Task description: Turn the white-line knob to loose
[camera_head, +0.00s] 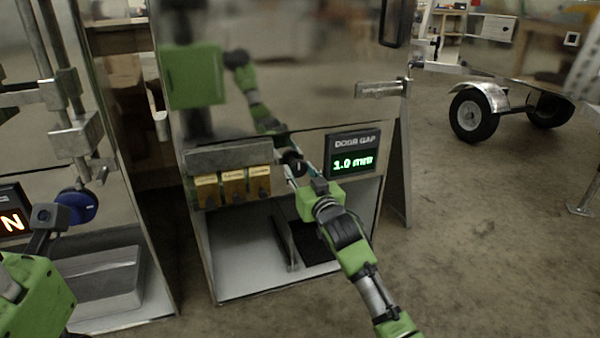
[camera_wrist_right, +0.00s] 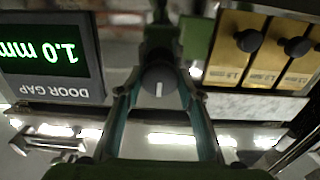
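The white-line knob (camera_wrist_right: 158,82) is dark and round, with a short white line that stands upright in the right wrist view. In the head view the knob (camera_head: 298,167) shows small, left of the door gap display (camera_head: 353,153), which reads 1.0 mm. My right gripper (camera_wrist_right: 160,88) reaches the knob, with one finger along each side; it looks closed on it, though the contact is partly hidden. In the head view my right gripper (camera_head: 298,176) is in front of the cabinet.
Several brass-plated knobs (camera_head: 233,188) sit left of the white-line knob. The shiny cabinet panel (camera_head: 300,85) reflects my body. A blue disc (camera_head: 78,206) and a display reading N (camera_head: 12,222) are at the left. A wheeled trailer (camera_head: 497,100) stands behind; floor is open at right.

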